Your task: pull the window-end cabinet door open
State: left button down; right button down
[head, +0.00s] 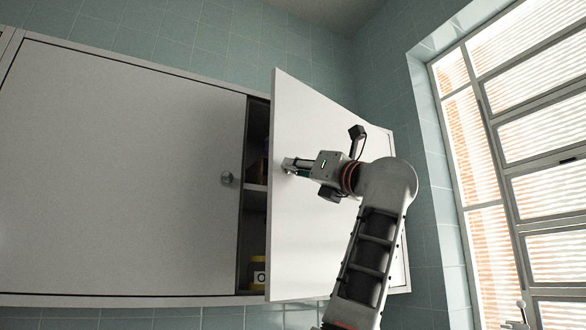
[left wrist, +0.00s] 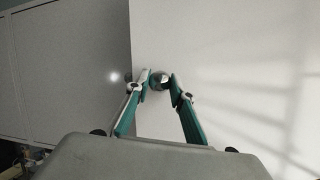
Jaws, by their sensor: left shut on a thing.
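The window-end cabinet door (head: 320,220) is a plain pale panel. It stands partly open, swung out from the cabinet, with its free edge on the left and a dark gap behind that edge. My left gripper (head: 292,166) is at the door's front face near this edge. In the left wrist view the fingers (left wrist: 160,83) sit on both sides of a small round metal knob (left wrist: 159,79) on the door (left wrist: 240,60). The gripper is shut on the knob. In the head view the fingers hide the knob. My right gripper is in neither view.
A closed cabinet door (head: 110,170) with a round knob (head: 227,178) is to the left. The gap shows a shelf (head: 256,188) and a yellow item (head: 258,274) inside. A barred window (head: 520,150) is at the right, beyond the tiled wall (head: 385,80).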

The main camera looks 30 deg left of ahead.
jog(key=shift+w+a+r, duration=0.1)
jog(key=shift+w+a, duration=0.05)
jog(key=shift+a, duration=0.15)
pick_arm(q)
jog(key=c, duration=1.7)
grip_release()
jog(key=shift+w, duration=0.1)
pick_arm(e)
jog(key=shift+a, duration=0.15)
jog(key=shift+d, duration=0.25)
pick_arm(q)
jog(key=shift+a, duration=0.1)
